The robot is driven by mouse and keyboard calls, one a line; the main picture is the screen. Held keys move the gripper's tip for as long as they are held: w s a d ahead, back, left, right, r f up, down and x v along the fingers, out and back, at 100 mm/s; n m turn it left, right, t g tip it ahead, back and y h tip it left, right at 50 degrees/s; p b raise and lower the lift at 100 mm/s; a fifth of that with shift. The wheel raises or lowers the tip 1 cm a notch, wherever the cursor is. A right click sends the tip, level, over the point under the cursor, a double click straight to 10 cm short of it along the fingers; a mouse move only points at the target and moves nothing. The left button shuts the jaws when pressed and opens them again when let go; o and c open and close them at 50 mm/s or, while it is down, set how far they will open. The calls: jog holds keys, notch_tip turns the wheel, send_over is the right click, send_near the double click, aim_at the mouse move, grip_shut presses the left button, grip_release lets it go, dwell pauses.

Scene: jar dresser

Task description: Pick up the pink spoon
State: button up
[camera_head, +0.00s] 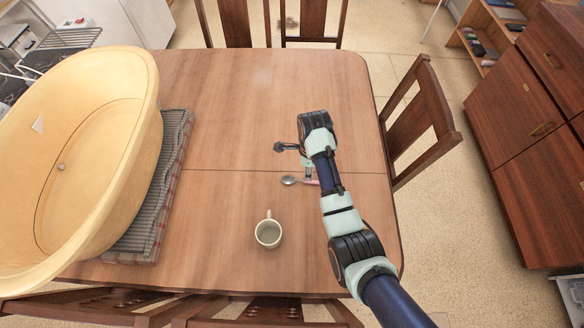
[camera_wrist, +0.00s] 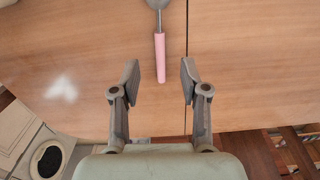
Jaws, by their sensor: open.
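The pink spoon (camera_wrist: 160,56) lies on the wooden table, its pink handle pointing toward my gripper and its metal bowl cut off by the top edge in the wrist view. In the head view the spoon's metal bowl (camera_head: 289,180) shows left of my arm, and the arm partly hides the handle. My gripper (camera_wrist: 158,82) is open and empty. In the wrist view its two fingertips appear on either side of the handle's end, apart from it. In the head view my gripper (camera_head: 308,172) is near the spoon; its height above the table is hard to tell.
A cream mug (camera_head: 268,233) stands on the table (camera_head: 230,110) below the spoon. A large yellow tub (camera_head: 128,75) sits on a striped mat (camera_head: 171,185) at the left. Chairs surround the table, including one (camera_head: 422,125) at the right. The table's far part is clear.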

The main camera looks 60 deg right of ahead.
jog(key=shift+s+a+f+b, duration=0.1)
jog(key=shift+f+b, duration=0.1)
jog(key=shift+f, duration=0.4)
jog(key=shift+s+a+f+b, duration=0.1)
jog(key=shift+f+b, duration=0.05)
jog(key=shift+f, duration=0.45)
jog(key=f, duration=0.1)
jog(key=f+b, duration=0.1)
jog(key=f, duration=0.1)
jog(key=f+b, duration=0.1)
jog(key=f, duration=0.1)
jog(key=shift+w+d+f, duration=0.1)
jog(key=shift+w+f, duration=0.1)
jog(key=shift+w, duration=0.05)
grip_shut()
